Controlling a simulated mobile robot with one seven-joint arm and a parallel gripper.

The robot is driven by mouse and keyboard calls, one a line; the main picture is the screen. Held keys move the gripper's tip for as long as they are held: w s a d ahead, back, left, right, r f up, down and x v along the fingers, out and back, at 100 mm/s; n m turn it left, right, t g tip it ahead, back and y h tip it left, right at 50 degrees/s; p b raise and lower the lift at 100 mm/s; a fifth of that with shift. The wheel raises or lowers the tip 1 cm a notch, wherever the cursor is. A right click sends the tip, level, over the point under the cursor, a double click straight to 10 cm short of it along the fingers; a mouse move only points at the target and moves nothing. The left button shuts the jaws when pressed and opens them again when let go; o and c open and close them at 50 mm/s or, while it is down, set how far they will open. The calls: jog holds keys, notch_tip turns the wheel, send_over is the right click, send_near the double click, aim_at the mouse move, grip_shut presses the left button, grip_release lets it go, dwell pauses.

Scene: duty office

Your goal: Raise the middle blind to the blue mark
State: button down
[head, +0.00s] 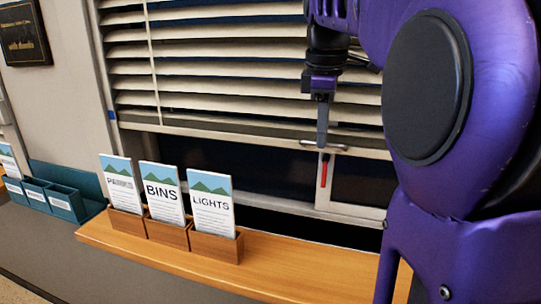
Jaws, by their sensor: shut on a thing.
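The blind (220,68) has cream slats and hangs over the window, its lower edge sloping down to the right in the head view. A small pull handle (338,146) sits at its lower edge. My gripper (322,138) reaches down from above and is shut on this handle; the fingertips partly cover it. A small blue mark (112,116) shows on the left window frame, close to the level of the blind's lower left end. The blind's right part is hidden behind my purple arm.
A wooden sill (290,265) runs below the window. On it stand card holders with a BINS card (163,192), a LIGHTS card (211,200) and one more. A teal organiser (66,204) is at left. A red piece (324,171) hangs below the handle.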

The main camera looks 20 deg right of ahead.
jog(key=shift+r, duration=1.2)
jog(key=c, duration=0.9)
grip_release()
jog(key=r, duration=0.4)
jog(key=s+a+r, duration=0.1)
jog(key=r, duration=0.6)
jog(key=shift+s+a+r, duration=0.15)
jog(key=shift+s+r, duration=0.25)
